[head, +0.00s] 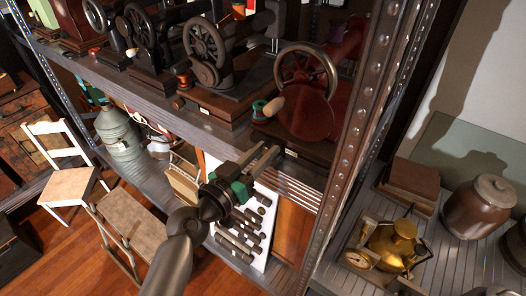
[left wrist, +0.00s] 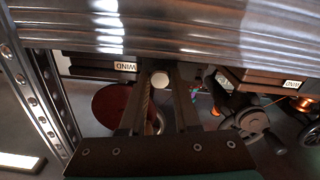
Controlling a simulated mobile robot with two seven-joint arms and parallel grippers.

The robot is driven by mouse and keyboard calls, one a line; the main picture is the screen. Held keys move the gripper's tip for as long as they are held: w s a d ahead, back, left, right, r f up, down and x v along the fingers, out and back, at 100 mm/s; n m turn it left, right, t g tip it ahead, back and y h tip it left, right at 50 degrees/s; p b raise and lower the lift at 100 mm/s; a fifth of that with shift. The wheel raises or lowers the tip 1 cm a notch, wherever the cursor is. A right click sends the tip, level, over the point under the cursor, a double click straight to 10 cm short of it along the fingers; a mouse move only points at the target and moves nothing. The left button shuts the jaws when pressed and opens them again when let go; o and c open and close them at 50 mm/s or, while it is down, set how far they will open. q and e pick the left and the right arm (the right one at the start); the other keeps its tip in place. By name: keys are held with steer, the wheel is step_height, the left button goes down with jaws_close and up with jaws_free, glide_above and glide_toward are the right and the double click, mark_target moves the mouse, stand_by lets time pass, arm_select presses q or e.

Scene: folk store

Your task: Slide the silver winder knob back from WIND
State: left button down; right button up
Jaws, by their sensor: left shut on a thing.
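My left gripper (head: 268,156) reaches up from below to the front edge of the shelf, at the base of the rightmost machine, which has a red disc (head: 305,112). In the left wrist view the pale silver winder knob (left wrist: 160,79) sits between the two fingers of this gripper (left wrist: 164,76), which are shut on it. A WIND label (left wrist: 125,66), upside down there, is on the base just left of the knob. In the head view I cannot make out the knob at the fingertips. My right gripper is not in view.
A dark sewing machine (head: 212,62) stands left of the red-disc machine; a second WIND label (left wrist: 292,85) shows in the wrist view. A rusty metal post (head: 352,120) rises close on the right. A brass kettle (head: 397,243) stands on the right shelf.

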arm_select(q)
steer(key=shift+w+a+b, duration=0.55)
steer(key=shift+a, duration=0.25)
steer(key=shift+w+a+b, duration=0.5)
steer(key=shift+w+a, duration=0.05)
steer(key=shift+a, duration=0.25)
steer(key=c, duration=0.6)
jaws_free()
steer(key=shift+b+v, duration=2.1)
steer(key=shift+v, duration=5.5)
